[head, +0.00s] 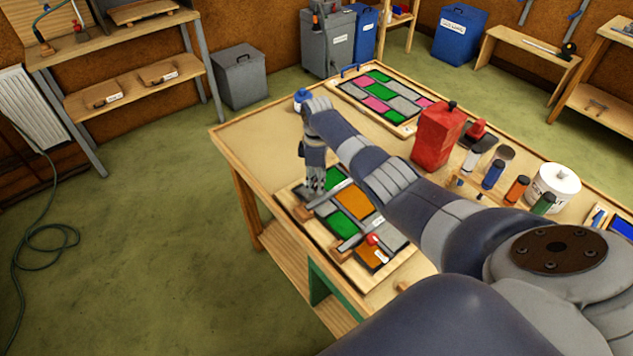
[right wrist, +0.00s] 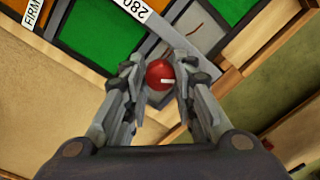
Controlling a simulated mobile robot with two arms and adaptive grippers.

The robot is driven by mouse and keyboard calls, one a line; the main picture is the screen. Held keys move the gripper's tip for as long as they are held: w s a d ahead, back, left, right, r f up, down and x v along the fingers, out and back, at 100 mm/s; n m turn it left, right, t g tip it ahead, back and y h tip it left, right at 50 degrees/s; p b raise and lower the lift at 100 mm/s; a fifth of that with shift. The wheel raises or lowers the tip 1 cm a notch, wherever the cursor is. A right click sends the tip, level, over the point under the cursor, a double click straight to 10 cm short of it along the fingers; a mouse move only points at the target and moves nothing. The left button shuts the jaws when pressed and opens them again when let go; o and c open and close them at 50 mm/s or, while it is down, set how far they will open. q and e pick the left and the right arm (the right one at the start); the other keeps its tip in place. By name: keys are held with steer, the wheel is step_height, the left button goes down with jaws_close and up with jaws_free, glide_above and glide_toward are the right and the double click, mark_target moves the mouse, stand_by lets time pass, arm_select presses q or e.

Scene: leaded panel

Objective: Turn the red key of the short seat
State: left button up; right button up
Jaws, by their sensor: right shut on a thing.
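My right gripper (head: 315,190) reaches down over the left side of the leaded panel (head: 352,205) on the workbench. In the right wrist view its two fingers (right wrist: 160,78) are closed on the sides of a round red key (right wrist: 160,73) with a short white mark on its face. The key sits at a grey bar (right wrist: 152,40) labelled 280. The fingers hide this key in the head view. A second red key (head: 373,239) stands at the panel's near side, clear of the gripper. I cannot read which seat is the short one. My left gripper is not in view.
A finished-looking coloured panel (head: 378,98) lies at the bench's back. A red can (head: 437,135), several small bottles and a white tub (head: 553,187) stand to the right. My right arm spans the bench. The bench's left corner (head: 245,143) is bare.

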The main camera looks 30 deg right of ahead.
steer(key=n, duration=0.4)
steer(key=shift+n+b, duration=0.3)
steer(key=shift+b, duration=0.1)
steer(key=shift+n, duration=1.9)
steer(key=o, duration=1.1)
steer(key=shift+r, duration=0.15)
steer(key=r, duration=1.1)
steer(key=shift+w+r, duration=0.3)
steer(key=shift+w, duration=0.05)
